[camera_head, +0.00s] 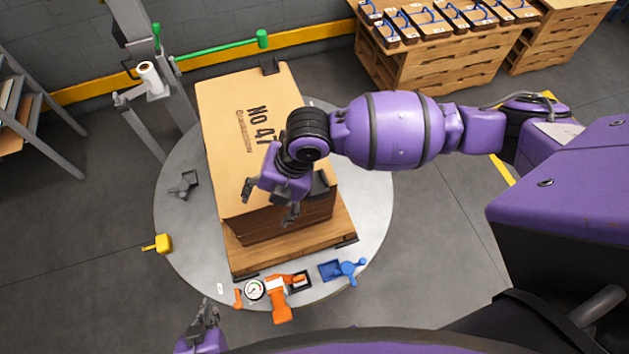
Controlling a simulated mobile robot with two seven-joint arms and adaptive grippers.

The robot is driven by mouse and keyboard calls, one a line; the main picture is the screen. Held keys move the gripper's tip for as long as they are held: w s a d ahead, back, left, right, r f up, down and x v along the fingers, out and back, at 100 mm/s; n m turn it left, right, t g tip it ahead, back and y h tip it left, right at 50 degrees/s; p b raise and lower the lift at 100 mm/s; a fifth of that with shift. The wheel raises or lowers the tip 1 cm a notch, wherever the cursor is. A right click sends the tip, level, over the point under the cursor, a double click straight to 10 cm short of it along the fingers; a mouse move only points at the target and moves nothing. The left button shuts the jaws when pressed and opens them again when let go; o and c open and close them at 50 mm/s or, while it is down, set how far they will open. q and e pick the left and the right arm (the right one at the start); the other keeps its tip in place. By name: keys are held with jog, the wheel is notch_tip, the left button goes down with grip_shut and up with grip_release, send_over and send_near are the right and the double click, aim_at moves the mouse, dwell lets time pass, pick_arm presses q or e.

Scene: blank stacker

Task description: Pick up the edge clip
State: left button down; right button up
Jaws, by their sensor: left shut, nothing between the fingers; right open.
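A dark grey clip-like piece (184,185) lies on the left side of the round turntable; it looks like the edge clip. A black corner piece (270,66) sits on the far edge of the cardboard box (225,115). Another black piece (319,184) is at the box's near right edge, partly behind my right arm. My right gripper (268,202) is open above the near part of the box top, apart from the grey piece and to its right. My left gripper (207,314) is shut and empty at the bottom, in front of the turntable.
The box stands on a wooden pallet (290,254) on the turntable (375,205). An orange tool with a gauge (279,292) and a blue tool (343,270) lie at the near rim. A yellow handle (158,243) is at the left rim. A post with a roll (150,78) stands behind left.

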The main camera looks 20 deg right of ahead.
aim_at(315, 182)
jog(key=w+d+r+n+h, duration=0.2)
jog(key=d+n, duration=0.1)
jog(key=d, duration=0.3)
jog(key=w+d+r+n+h, duration=0.2)
jog(key=d+r+n+h, duration=0.1)
jog(key=d, duration=0.3)
jog(key=shift+g, duration=0.4)
notch_tip(315, 182, down, 8)
jog(key=shift+r+b, duration=0.1)
jog(key=shift+b, duration=0.3)
jog(key=shift+r, duration=0.1)
jog(key=c, duration=1.1)
jog(key=shift+w, duration=0.1)
jog(key=shift+c, duration=0.2)
jog(key=shift+a+r, duration=0.1)
jog(key=shift+r, duration=0.05)
